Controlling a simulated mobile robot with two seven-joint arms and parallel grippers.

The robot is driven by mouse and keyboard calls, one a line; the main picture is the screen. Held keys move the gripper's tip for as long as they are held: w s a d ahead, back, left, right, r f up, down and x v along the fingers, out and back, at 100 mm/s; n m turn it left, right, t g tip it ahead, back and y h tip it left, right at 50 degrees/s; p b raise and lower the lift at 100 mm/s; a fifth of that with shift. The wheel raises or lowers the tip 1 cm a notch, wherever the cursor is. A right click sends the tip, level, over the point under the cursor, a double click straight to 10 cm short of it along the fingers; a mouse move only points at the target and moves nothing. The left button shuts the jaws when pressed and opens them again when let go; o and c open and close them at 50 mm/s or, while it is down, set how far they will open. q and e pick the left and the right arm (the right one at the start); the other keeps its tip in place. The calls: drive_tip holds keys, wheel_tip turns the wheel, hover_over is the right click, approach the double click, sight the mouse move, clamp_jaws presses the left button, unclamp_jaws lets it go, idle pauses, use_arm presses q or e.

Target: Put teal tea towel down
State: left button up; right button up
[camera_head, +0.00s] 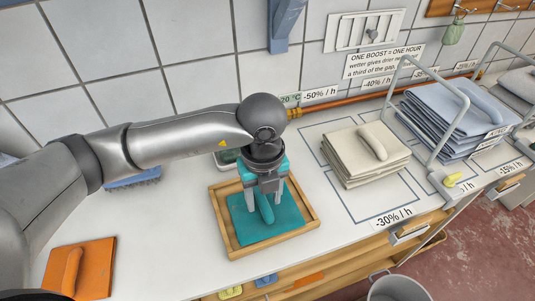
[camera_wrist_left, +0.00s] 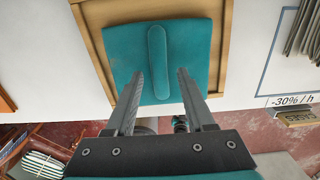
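The teal tea towel (camera_head: 280,222) is a flat folded square with a raised rounded ridge on top. It lies in a shallow wooden tray (camera_head: 235,249) on the white counter. My left gripper (camera_head: 264,203) points down over the towel. Its two fingers are spread to either side of the ridge, with visible gaps. In the left wrist view the towel (camera_wrist_left: 190,45) lies flat within the tray's rim (camera_wrist_left: 226,45), and the open fingers of the left gripper (camera_wrist_left: 161,75) are empty. I cannot tell whether the fingertips touch the cloth. My right gripper is not in view.
A cream towel stack (camera_head: 365,155) sits in an outlined space to the right. Blue towels (camera_head: 450,110) stand in a wire rack beyond it. An orange towel (camera_head: 95,265) lies at lower left. A copper pipe (camera_head: 350,105) runs along the wall. Bare counter lies left of the tray.

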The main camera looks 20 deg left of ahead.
sight(265, 206)
use_arm(q)
drive_tip(key=shift+r, duration=0.15)
drive_tip(key=shift+r, duration=0.35)
wheel_tip(265, 206, up, 12)
drive_tip(key=p, duration=0.1)
drive_tip(key=shift+s+d+f+p, duration=0.2)
drive_tip(key=shift+s+f+p, duration=0.05)
drive_tip(key=shift+p, duration=0.15)
